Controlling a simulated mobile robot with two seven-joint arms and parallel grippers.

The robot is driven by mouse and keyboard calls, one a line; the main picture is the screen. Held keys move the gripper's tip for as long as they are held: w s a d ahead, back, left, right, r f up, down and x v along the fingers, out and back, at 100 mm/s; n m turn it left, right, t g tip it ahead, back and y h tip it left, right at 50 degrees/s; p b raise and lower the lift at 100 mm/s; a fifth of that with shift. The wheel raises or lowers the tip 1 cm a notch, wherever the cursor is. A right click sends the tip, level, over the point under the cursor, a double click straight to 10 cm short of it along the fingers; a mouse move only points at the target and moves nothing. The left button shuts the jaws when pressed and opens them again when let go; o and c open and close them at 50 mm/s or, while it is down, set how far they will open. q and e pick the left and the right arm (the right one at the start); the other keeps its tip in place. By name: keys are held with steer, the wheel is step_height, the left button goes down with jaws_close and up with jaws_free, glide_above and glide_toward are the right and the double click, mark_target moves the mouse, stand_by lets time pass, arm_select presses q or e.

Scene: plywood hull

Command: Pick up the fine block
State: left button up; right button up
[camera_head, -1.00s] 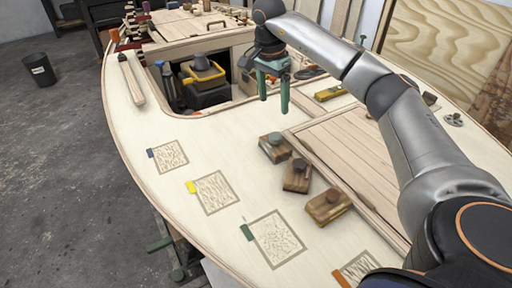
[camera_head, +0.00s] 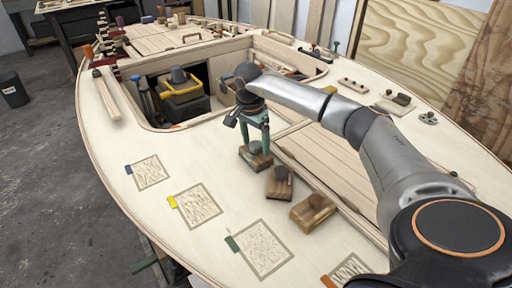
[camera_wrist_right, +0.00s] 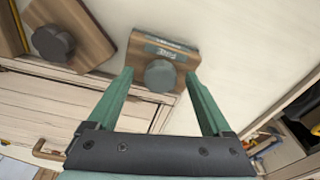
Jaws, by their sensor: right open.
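Three wooden sanding blocks with dark round knobs lie on the pale deck. The farthest block (camera_head: 256,160) is below my right gripper (camera_head: 257,147). In the right wrist view this block (camera_wrist_right: 184,58) has a grey-green label, too small to read surely, and a grey knob (camera_wrist_right: 160,76). The open green fingers (camera_wrist_right: 159,76) show on either side of the knob, with nothing gripped; contact cannot be told. The middle block (camera_head: 279,184) and the nearest block (camera_head: 313,212) lie to the right. Which block is the fine one I cannot read. My left gripper is out of view.
Rough sanding patches with blue, yellow (camera_head: 199,205), green (camera_head: 263,250) and orange tabs lie on the deck. A hatch opening with a yellow-handled dark tool (camera_head: 182,88) lies beyond the blocks. Raised planking (camera_head: 335,160) borders them on the right.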

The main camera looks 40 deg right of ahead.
steer(key=shift+c, duration=0.3)
jaws_close()
stand_by(0.5)
stand_by(0.6)
